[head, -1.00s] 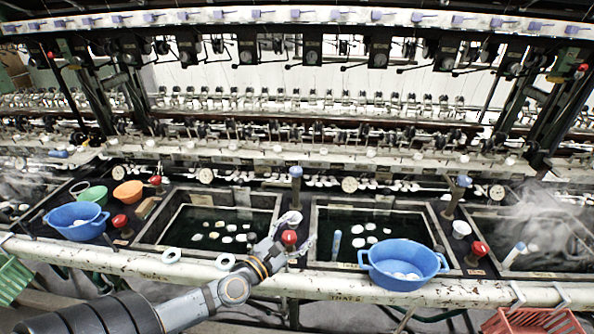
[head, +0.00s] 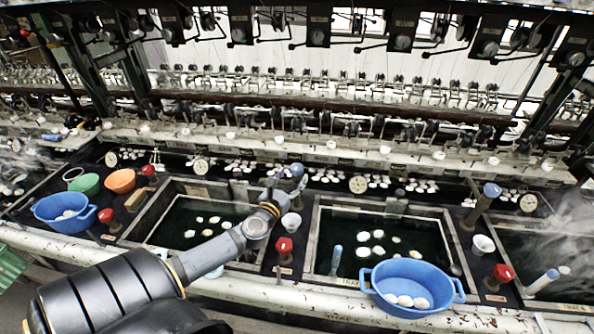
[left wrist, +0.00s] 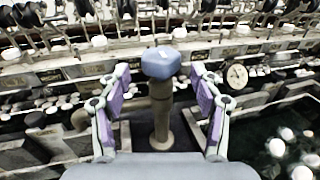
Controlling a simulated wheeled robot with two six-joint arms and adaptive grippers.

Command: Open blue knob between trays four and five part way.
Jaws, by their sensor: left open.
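A blue knob (head: 297,170) tops a short post between two dark water basins in the head view. In the left wrist view the blue knob (left wrist: 161,62) stands upright on its tan post, straight ahead. My left gripper (head: 285,178) is at this knob in the head view and partly covers it. In the left wrist view my left gripper (left wrist: 160,74) is open, with one purple-padded finger on each side of the knob. Gaps show on both sides, so the fingers do not appear to touch it. The tray numbers cannot be read clearly. My right gripper is not in view.
A second blue knob (head: 491,189) stands farther right. A red knob (head: 285,245) and a small white cup (head: 291,221) sit close to my left arm. A blue tub (head: 411,308) with white cocoons rests on the front edge. Steam rises at the right.

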